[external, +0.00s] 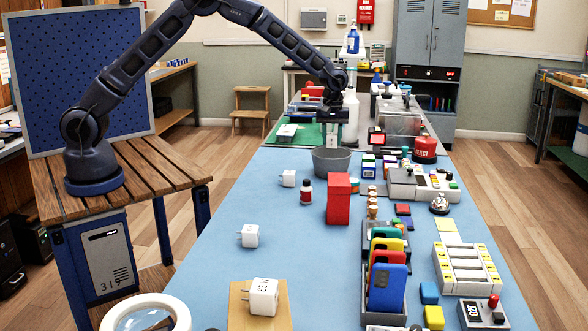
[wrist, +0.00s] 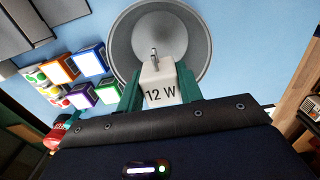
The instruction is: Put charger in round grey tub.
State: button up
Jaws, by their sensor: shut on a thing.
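A white charger marked "12 W" (wrist: 160,90) is held between the green fingers of my gripper (wrist: 160,80), with its metal prongs pointing away from the wrist. The round grey tub (wrist: 196,38) lies behind the charger in the wrist view, and the prongs show against its inside. In the external view the tub (external: 331,163) stands on the blue table top, with my gripper (external: 333,132) just above it. The held charger cannot be made out clearly there. I see no charger inside the visible part of the tub.
A red box (external: 339,199) and small bottle (external: 306,190) stand close in front of the tub.

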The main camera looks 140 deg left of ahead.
jog(key=shift+f, duration=4.6)
jog(key=shift+f, duration=0.15)
jog(key=o, duration=1)
notch_tip(320, 180, up, 12)
jog(key=shift+r, duration=0.15)
